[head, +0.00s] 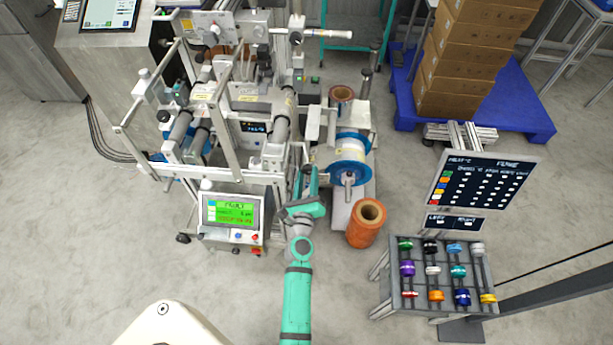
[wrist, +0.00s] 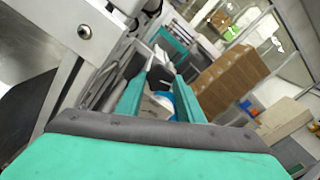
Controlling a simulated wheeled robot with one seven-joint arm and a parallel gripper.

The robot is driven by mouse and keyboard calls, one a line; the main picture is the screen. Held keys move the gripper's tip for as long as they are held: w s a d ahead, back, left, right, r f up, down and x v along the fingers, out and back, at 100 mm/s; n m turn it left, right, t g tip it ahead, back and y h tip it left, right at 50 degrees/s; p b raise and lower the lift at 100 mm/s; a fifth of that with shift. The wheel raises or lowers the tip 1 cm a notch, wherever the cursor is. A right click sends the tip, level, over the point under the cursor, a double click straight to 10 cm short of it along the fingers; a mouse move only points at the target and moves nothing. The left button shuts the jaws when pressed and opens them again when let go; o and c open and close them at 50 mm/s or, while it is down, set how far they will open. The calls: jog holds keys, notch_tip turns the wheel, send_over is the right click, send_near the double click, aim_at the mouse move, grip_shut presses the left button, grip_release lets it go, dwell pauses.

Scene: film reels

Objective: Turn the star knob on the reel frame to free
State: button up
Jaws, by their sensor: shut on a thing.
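The reel frame (head: 316,125) stands at the right side of the machine and carries a white reel with blue flanges (head: 350,150). My gripper (head: 312,176) reaches up to the frame's near side, just left of the blue flange. In the wrist view its two green fingers (wrist: 165,92) are shut on a small part between them, which I take to be the star knob. A bit of blue flange (wrist: 187,101) shows beyond the fingers.
An orange-brown roll (head: 367,222) stands on the floor right of my arm. A machine screen (head: 232,211) is close on the left. A rack of coloured rings (head: 437,280) stands at the right. Stacked cartons (head: 458,65) sit on a blue pallet behind.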

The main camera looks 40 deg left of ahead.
jog(key=n, duration=0.6)
jog(key=shift+s+a+n, duration=0.1)
jog(key=shift+s+n, duration=0.05)
jog(key=shift+n, duration=0.15)
jog(key=n, duration=0.6)
dwell(0.4)
jog(key=o, duration=1.1)
jog(key=shift+c, duration=0.2)
